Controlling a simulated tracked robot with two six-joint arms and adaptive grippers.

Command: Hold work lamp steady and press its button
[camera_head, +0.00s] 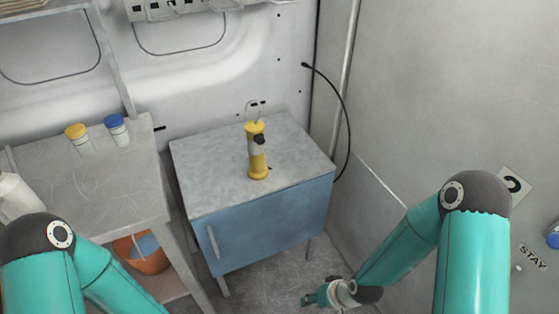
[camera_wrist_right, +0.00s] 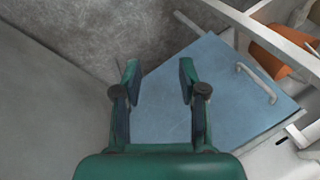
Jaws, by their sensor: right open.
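The work lamp (camera_head: 257,152) is yellow with a grey and black middle and a wire hook on top. It stands upright on the grey top of the blue cabinet (camera_head: 270,218) in the head view. A dark knob sticks out on its side; I cannot tell if this is the button. My right gripper (camera_head: 310,299) is low in front of the cabinet, well below and apart from the lamp. In the right wrist view the right gripper (camera_wrist_right: 158,75) is open and empty, with the blue cabinet door beyond it. My left arm shows at lower left, but its gripper is out of view.
A grey workbench (camera_head: 120,190) at left holds a yellow-capped jar (camera_head: 77,138) and a blue-capped jar (camera_head: 116,129). An orange bucket (camera_head: 145,255) sits beneath it. A black cable (camera_head: 346,110) hangs along the right wall. The cabinet top around the lamp is clear.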

